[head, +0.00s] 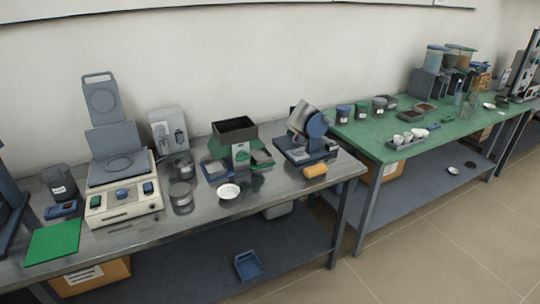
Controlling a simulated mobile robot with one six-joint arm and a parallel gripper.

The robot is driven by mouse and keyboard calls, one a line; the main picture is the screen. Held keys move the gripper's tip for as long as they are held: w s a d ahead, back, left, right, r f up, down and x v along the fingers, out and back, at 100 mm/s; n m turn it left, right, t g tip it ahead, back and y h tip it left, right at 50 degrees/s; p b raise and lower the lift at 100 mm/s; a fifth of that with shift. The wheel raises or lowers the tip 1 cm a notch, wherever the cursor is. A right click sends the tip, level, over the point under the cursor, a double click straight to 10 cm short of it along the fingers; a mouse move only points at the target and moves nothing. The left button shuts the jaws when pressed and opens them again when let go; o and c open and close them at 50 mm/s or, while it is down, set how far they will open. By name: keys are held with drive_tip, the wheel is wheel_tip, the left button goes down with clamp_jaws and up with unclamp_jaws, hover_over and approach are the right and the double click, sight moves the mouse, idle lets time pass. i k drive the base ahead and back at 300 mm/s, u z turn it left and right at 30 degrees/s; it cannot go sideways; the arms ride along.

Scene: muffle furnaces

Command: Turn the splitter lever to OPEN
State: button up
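A device that looks like a sample splitter (239,153) stands on the grey metal bench, right of the middle. It has an open dark hopper (234,127) on top, a green front with a pale label, and trays low on both sides. I cannot make out its lever or an OPEN mark at this size, so the lever's position cannot be told. My gripper is not in this view.
A white dish (228,191) lies in front of the splitter. Lidded tins (181,195) and a cream instrument (123,203) stand left. Floor (420,250) in front is clear.

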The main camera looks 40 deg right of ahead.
sight(241, 156)
drive_tip(key=z, duration=0.8)
drive_tip(key=k, duration=0.95)
drive_tip(key=u, duration=0.05)
drive_tip(key=i, duration=0.8)
drive_tip(key=z, duration=0.05)
